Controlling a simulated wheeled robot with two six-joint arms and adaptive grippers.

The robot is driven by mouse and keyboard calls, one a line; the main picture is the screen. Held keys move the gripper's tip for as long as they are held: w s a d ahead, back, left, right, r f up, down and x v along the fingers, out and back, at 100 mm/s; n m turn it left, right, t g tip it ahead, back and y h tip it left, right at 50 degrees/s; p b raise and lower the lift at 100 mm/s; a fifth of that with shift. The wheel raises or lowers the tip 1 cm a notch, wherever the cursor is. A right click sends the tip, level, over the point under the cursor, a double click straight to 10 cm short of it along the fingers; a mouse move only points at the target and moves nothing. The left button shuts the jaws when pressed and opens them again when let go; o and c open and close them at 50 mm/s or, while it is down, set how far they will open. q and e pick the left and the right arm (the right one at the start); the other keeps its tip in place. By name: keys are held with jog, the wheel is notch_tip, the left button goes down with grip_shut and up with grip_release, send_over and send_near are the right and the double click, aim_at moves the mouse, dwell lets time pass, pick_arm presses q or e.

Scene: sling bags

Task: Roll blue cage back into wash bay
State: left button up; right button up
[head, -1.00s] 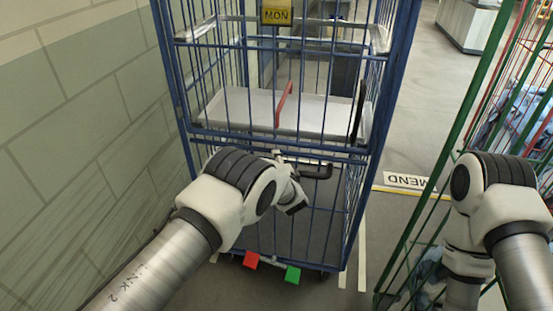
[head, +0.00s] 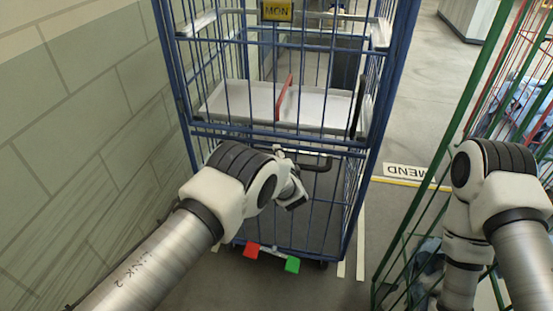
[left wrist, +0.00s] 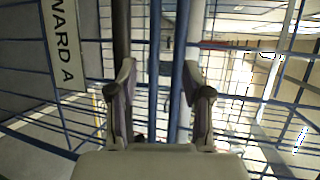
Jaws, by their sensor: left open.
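The blue cage (head: 381,90) stands upright in front of me beside the tiled wall, with a yellow MON tag (head: 277,10) at its top. It has a white shelf (head: 235,102) and a black handle (head: 318,166). A red pedal (head: 251,250) and a green pedal (head: 292,264) are at its foot. My left gripper (head: 294,194) is in front of the lower mesh, below the black handle. In the left wrist view its fingers (left wrist: 160,95) are apart, with blue upright bars (left wrist: 177,70) seen between them; contact cannot be told. My right gripper is not in view.
The tiled wall (head: 75,130) runs close along the left. A green cage (head: 435,155) holding cloth stands at the right, near my right arm. A MEND floor sign (head: 405,172) and white floor lines lie between the cages. Grey floor is open behind.

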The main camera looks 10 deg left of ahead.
pick_arm(q)
jog(key=s+a+f+m+g+h+b, duration=0.1)
jog(key=s+a+f+m+h+b, duration=0.25)
jog(key=f+m+h+b, duration=0.7)
notch_tip(320, 180, up, 5)
jog(key=w+a+n+t+h+b, duration=0.1)
jog(key=w+a+n+h+b, duration=0.15)
jog(key=b, duration=0.45)
jog(key=shift+n+y, duration=0.4)
jog(key=shift+y, duration=0.1)
jog(key=x, duration=0.6)
jog(key=shift+w+d+r+p, duration=0.1)
jog(key=shift+w+d+p, duration=0.2)
jog(key=shift+p, duration=0.1)
grip_shut()
